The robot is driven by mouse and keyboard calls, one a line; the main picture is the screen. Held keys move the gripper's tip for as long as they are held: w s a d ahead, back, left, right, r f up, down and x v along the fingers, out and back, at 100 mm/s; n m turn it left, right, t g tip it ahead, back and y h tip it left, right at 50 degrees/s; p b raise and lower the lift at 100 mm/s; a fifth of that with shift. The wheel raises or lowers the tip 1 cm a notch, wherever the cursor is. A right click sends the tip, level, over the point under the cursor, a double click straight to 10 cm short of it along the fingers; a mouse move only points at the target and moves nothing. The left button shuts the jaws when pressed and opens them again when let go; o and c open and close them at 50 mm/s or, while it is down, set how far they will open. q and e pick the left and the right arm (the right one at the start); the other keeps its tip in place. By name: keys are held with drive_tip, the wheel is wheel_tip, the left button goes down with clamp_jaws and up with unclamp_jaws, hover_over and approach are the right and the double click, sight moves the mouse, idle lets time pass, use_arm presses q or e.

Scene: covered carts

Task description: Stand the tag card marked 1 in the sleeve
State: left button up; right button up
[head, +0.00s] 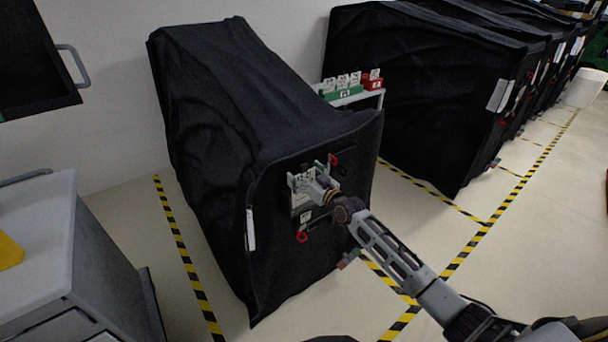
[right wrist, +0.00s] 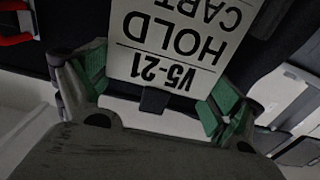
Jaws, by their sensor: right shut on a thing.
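My right gripper (head: 311,177) is at the front face of the near black-covered cart (head: 225,110). My left gripper is out of view.
More black-covered carts (head: 425,85) stand at right. A grey cabinet (head: 50,215) is at left. Striped tape (head: 187,260) marks the open floor.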

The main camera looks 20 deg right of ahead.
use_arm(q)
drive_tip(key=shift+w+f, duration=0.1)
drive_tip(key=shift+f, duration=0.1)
use_arm(e)
drive_tip(key=shift+f, duration=0.25)
drive_tip(key=shift+f+b, duration=0.35)
drive_tip(key=shift+b, duration=0.05)
drive_tip(key=shift+f+b, duration=0.3)
drive_tip(key=shift+f, duration=0.1)
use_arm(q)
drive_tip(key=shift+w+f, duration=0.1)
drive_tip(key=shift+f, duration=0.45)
